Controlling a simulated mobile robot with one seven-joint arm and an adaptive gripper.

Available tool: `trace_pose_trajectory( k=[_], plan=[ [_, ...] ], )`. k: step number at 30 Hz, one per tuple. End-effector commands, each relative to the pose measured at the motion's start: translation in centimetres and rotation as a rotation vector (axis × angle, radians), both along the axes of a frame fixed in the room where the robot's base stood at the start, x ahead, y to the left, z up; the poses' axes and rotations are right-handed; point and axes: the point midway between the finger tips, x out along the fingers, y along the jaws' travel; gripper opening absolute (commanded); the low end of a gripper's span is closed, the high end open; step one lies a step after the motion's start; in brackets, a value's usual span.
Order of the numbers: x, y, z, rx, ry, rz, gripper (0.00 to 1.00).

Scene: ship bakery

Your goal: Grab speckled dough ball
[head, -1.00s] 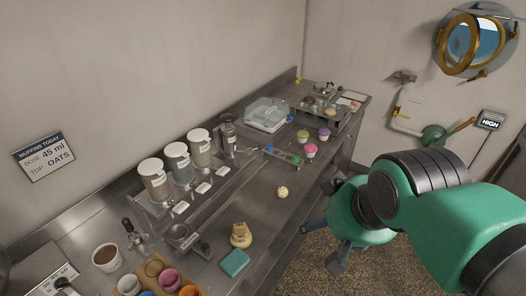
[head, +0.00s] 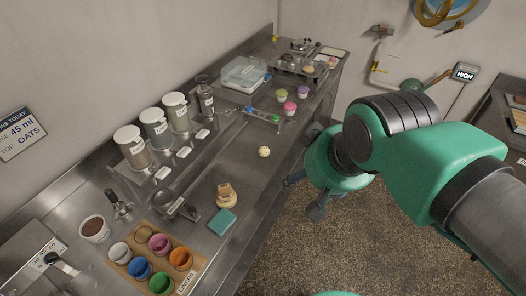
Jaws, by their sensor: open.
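The speckled dough ball (head: 264,152) is small, round and cream-coloured. It lies on the bare middle of the steel counter (head: 240,175), near its front edge, with nothing touching it. My gripper (head: 301,199) is to the right of the ball and a little nearer the camera, by the counter's front edge. Its fingers are spread apart and empty, and they do not touch the ball. My green arm comes in from the right and hides part of the counter's far front edge.
Lidded jars (head: 157,131) stand along the wall side. A teal sponge (head: 222,222) and a tan labelled item (head: 227,196) lie nearer. A wooden holder with coloured cups (head: 182,258) is in front. Coloured muffins (head: 290,108) and a clear box (head: 243,74) stand beyond the ball.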

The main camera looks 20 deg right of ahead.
Motion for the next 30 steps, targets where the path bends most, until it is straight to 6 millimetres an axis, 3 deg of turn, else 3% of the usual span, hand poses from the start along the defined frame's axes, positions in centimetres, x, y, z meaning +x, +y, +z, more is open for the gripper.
trace_pose_trajectory(
  k=[8, 14, 21, 30],
  plan=[
    [0.4, 0.0, 0.2, -0.003, 0.004, 0.005, 0.63],
    [2.6, -0.2, 0.8, -0.016, 0.031, 0.027, 0.63],
    [7.9, -0.4, 1.8, -0.045, 0.085, 0.085, 0.63],
    [15.8, -0.8, 1.3, -0.081, 0.164, 0.172, 0.63]
  ],
)
